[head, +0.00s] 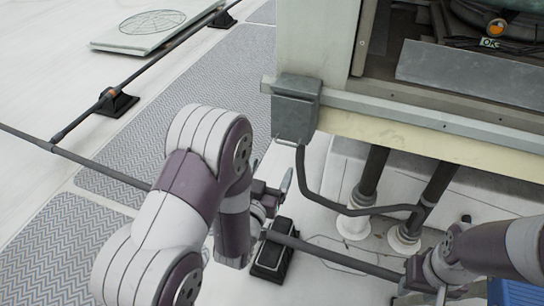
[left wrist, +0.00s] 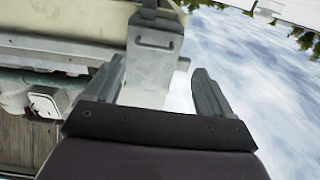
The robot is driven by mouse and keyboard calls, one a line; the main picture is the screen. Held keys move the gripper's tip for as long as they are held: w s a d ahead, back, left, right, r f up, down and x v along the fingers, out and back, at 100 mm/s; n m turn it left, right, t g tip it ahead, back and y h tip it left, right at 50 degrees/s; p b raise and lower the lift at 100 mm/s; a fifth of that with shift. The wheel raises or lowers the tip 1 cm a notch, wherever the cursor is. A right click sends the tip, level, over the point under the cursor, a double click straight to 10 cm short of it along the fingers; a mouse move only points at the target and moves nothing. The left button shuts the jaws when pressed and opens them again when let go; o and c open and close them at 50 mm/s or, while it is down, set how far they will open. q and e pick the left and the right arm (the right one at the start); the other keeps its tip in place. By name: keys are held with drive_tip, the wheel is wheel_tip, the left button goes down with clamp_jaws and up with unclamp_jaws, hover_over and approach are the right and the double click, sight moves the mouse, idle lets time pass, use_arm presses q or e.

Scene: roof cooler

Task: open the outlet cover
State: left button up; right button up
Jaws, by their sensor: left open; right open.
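The grey metal outlet box (head: 294,115) is fixed to the corner of the large cabinet, and its cover (head: 297,86) looks shut. A conduit runs down from it. My left gripper (head: 274,185) is open and empty, below and slightly left of the box in the head view. In the left wrist view the outlet box (left wrist: 155,42) shows ahead, between the two spread fingers of my left gripper (left wrist: 157,66); I cannot tell how far off it is. My right gripper (head: 418,290) is low at the right, away from the box, partly cut off by the frame edge.
The open cabinet (head: 455,145) with a ledge stands right of the outlet box. Pipes (head: 370,180) come down below it to the roof. A dark rod (head: 95,165) on black feet crosses the roof. A grey textured walkway (head: 215,80) lies at the left.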

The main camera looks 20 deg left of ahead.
sight(288, 126)
use_arm(q)
drive_tip(key=w, duration=0.8)
drive_tip(key=shift+w+d+r+b, duration=0.25)
drive_tip(key=shift+w+d+b, duration=0.15)
drive_tip(key=shift+d+b, duration=0.05)
